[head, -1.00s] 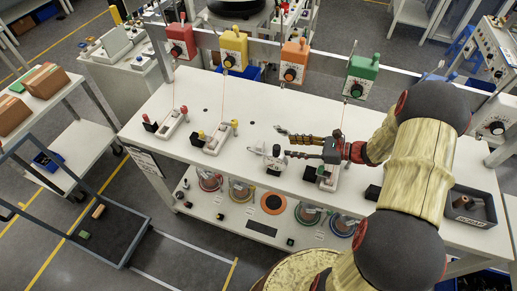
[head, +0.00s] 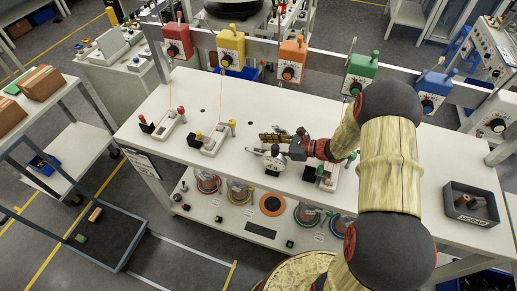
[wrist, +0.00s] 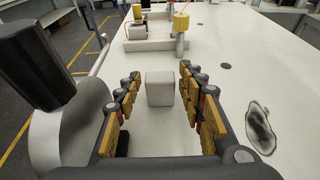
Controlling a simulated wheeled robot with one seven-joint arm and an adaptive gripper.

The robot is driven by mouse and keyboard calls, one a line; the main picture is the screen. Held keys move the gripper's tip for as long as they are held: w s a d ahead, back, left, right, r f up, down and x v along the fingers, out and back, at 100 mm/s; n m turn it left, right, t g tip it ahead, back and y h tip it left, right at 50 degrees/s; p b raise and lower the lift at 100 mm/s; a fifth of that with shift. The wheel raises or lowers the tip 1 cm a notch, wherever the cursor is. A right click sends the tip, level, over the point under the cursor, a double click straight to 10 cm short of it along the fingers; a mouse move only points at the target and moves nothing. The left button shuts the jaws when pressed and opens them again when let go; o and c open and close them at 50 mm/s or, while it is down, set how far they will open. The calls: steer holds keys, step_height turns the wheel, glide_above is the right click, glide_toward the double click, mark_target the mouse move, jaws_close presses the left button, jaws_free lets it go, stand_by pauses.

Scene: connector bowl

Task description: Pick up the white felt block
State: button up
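The white felt block (wrist: 160,88) is a small pale block with rounded edges. In the wrist view it stands on the white bench between the two fingers of my gripper (wrist: 161,82). Bare bench shows between the block and each finger, so the gripper is open around it and not touching it. In the head view my gripper (head: 265,138) is low over the middle of the bench, pointing left. The block cannot be made out there; the fingers seem to hide it.
A white round-faced device (head: 273,161) stands close to the gripper on the near side. A white fixture with yellow-topped posts (head: 216,138) lies beyond the fingertips. Coloured boxes hang on a rail (head: 334,64) behind. A dark bin (head: 471,206) sits at the bench's right end.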

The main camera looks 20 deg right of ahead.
steer(key=c, duration=0.3)
steer(key=c, duration=0.4)
steer(key=shift+o, duration=0.2)
